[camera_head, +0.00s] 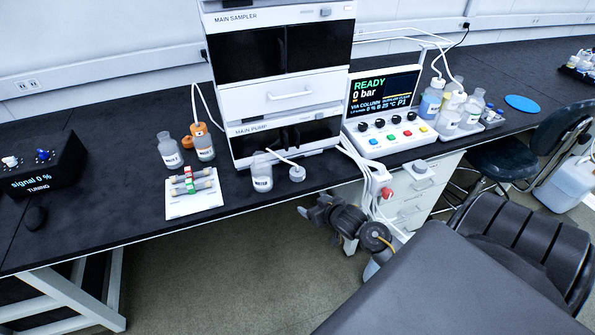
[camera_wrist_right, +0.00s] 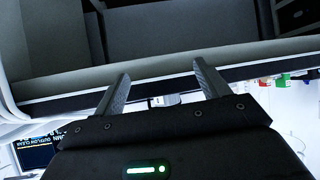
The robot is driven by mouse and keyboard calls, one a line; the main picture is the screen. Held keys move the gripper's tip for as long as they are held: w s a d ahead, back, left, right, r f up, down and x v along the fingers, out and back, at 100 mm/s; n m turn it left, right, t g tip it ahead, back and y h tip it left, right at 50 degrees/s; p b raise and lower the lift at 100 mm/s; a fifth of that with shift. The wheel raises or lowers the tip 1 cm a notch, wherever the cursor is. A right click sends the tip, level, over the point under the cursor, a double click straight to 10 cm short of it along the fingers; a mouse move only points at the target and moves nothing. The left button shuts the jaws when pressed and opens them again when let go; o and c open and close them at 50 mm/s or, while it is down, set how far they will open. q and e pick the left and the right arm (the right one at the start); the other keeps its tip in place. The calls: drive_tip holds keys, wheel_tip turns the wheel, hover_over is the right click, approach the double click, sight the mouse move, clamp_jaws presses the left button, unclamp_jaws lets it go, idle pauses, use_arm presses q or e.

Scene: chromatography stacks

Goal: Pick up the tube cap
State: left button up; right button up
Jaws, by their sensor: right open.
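A grey-white round cap (camera_head: 297,173) with a thin white tube running to it lies on the black bench near its front edge. It is just right of a clear labelled bottle (camera_head: 262,175). My right gripper (camera_head: 312,213) is in front of the bench, below and right of the cap, apart from it. In the right wrist view my right gripper (camera_wrist_right: 161,75) shows two spread fingers with nothing held. A small pale grey object (camera_wrist_right: 165,100) shows between the fingers at the bench edge; I cannot tell if it is the cap. My left gripper is not in view.
The stacked instrument (camera_head: 282,98) stands behind the cap. The control panel (camera_head: 388,133) is to the right, with white cables hanging over the bench edge. A white rack (camera_head: 195,204) with tubes and more bottles (camera_head: 170,150) stand left.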

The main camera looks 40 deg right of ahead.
drive_tip(key=t, duration=0.2)
approach(297, 171)
drive_tip(key=shift+x, duration=5.25)
drive_tip(key=shift+s+f, duration=0.1)
drive_tip(key=shift+s, duration=0.05)
drive_tip(key=shift+c, duration=0.2)
drive_tip(key=c, duration=1)
drive_tip(key=shift+c, duration=0.6)
